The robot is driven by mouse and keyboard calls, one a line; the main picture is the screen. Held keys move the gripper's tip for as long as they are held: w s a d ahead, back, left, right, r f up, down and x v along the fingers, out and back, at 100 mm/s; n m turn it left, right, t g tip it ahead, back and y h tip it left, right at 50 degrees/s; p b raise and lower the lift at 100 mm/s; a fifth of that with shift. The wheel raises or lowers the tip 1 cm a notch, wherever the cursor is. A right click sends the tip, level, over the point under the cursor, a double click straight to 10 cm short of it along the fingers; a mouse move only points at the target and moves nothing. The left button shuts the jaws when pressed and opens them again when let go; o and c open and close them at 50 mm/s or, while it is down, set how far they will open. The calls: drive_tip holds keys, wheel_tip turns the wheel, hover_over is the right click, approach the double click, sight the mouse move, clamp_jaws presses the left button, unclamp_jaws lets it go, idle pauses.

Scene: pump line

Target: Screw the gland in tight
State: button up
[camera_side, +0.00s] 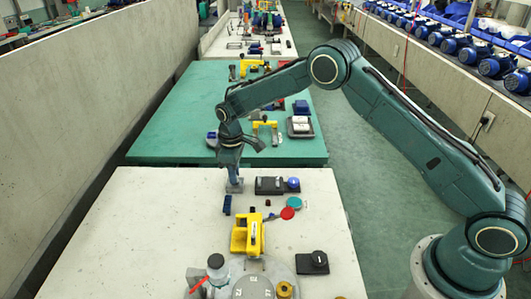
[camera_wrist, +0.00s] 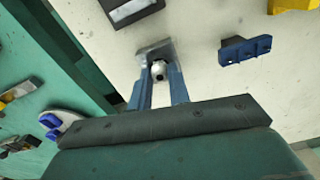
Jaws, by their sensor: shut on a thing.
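My gripper (camera_side: 234,177) points down at the far edge of the pale table, its blue fingers over a small grey block (camera_side: 235,187). In the wrist view, the fingers of my gripper (camera_wrist: 159,78) are shut on a small pale, round part with a dark centre, which looks like the gland (camera_wrist: 158,69). The grey block (camera_wrist: 150,51) shows just beyond it. The gland sits at the block, but I cannot tell how deep it is in it. In the side view the fingers hide the gland.
A black box with a blue ball (camera_side: 293,183) stands just right of the block. A blue notched piece (camera_side: 227,205) lies nearer. A yellow fixture (camera_side: 240,237), a red disc (camera_side: 287,213) and a black knob box (camera_side: 313,263) stand nearer still. The table's left side is clear.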

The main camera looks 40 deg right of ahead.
drive_tip(key=m, duration=0.5)
drive_tip(key=shift+m, duration=0.4)
drive_tip(key=m, duration=0.4)
drive_tip(key=shift+m, duration=1.2)
drive_tip(key=m, duration=0.2)
drive_tip(key=shift+m, duration=2.5)
